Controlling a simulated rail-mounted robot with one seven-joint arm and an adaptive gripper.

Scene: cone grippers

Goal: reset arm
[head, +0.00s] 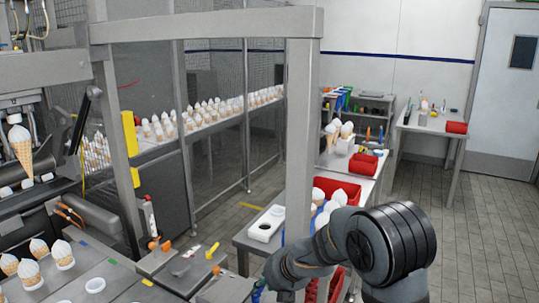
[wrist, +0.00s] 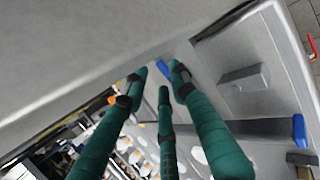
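My gripper (wrist: 160,80) has three teal fingers with dark bands, which fill the middle of the wrist view. The fingertips are apart and I see nothing held between them. A small blue item (wrist: 165,69) shows just beyond the fingertips; I cannot tell how far off it is. In the head view my arm (head: 330,245) reaches down to the bottom edge, and my gripper (head: 262,291) shows only in part there. A grey metal surface (wrist: 90,55) lies close to the fingers in the wrist view.
A grey frame post (head: 298,140) stands close to my arm. Red bins (head: 337,190) and a white tray (head: 266,224) are on the table behind. Cones with white tops (head: 62,255) stand at lower left. Open floor (head: 490,240) lies to the right.

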